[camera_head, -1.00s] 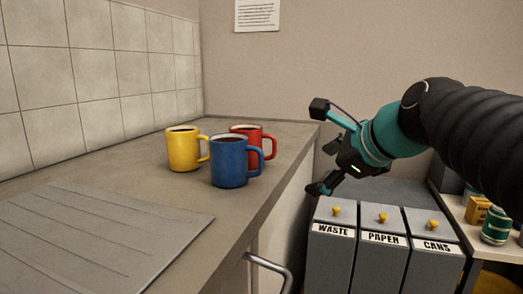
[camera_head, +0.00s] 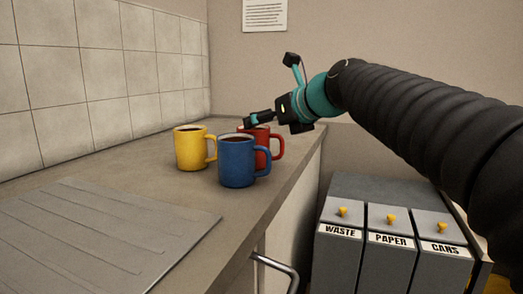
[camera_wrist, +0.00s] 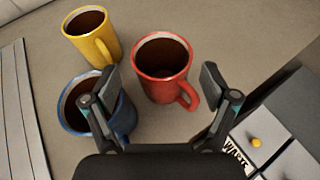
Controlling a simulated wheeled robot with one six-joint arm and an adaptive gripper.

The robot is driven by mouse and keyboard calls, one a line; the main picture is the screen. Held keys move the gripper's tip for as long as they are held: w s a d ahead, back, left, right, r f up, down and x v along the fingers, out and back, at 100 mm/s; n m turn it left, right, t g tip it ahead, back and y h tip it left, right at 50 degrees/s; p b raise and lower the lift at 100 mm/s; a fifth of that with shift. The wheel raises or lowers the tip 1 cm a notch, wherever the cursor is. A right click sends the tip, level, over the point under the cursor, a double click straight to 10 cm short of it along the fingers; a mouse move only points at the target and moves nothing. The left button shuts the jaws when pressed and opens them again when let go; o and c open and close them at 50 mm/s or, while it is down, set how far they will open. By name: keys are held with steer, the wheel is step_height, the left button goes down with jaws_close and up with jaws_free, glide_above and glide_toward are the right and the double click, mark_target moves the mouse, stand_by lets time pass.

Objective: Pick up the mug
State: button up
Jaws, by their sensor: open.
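Three mugs with dark contents stand upright on the counter: a yellow mug (camera_head: 190,150), a blue mug (camera_head: 237,166) and a red mug (camera_head: 276,147). The blue one partly hides the red one in the head view. My gripper (camera_head: 247,123) is above and beside the red mug, its jaws pointing left. In the wrist view my gripper (camera_wrist: 163,84) is open, with the red mug (camera_wrist: 160,88) beyond and between its fingers. The left finger partly covers the blue mug (camera_wrist: 72,105). The yellow mug (camera_wrist: 84,47) is at the upper left there.
The counter (camera_head: 130,165) has a ridged drainboard (camera_head: 90,235) at the front left. A tiled wall (camera_head: 100,70) runs along its left side. Grey bins (camera_head: 390,255) labelled waste, paper and cans stand on the right, below counter height. A metal handle (camera_head: 277,266) sticks out from the front.

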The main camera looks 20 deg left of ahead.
steer(key=shift+x, duration=3.05)
steer(key=shift+d, duration=0.1)
steer(key=c, duration=1.5)
steer(key=shift+o, duration=0.2)
steer(key=shift+r, duration=0.4)
steer(key=d+r+p, duration=0.2)
steer(key=d+r, duration=0.8)
steer(key=d, duration=0.1)
steer(key=shift+d, duration=0.35)
